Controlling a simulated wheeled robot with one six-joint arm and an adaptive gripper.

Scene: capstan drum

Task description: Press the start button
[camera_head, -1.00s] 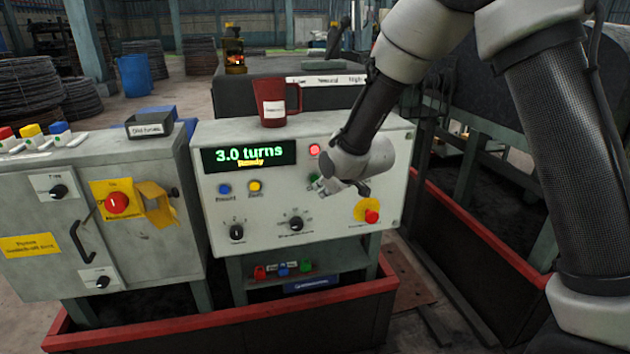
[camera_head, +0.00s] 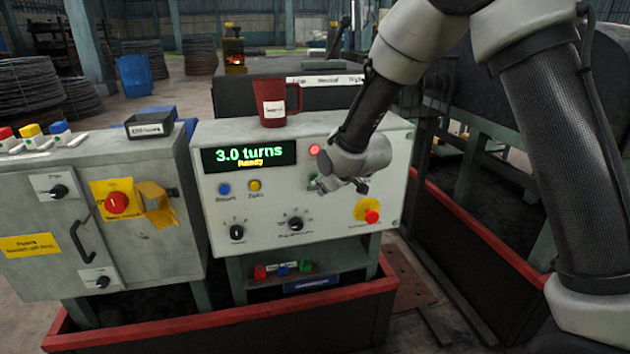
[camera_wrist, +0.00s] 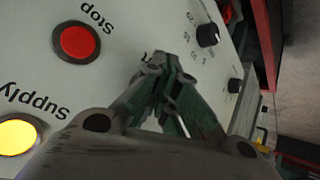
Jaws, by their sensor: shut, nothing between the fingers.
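The grey control panel (camera_head: 345,225) faces me; its display (camera_head: 249,156) reads "3.0 turns" and "Ready". The red stop button (camera_head: 314,150) is at its upper right and also shows in the wrist view, labelled "Stop" (camera_wrist: 77,42). A sliver of green (camera_head: 312,177) shows below it beside my fingers; I cannot make out its label. My gripper (camera_head: 320,185) is shut and empty in front of this spot. In the wrist view the closed fingertips (camera_wrist: 156,64) cover part of a label and hide what lies behind them. I cannot tell whether they touch the panel.
A yellow supply lamp (camera_wrist: 17,136) is near my gripper. Black knobs (camera_head: 296,224) and a red button on a yellow plate (camera_head: 371,216) are lower on the panel. A red mug (camera_head: 275,104) stands on top. A grey cabinet (camera_head: 150,245) is at left.

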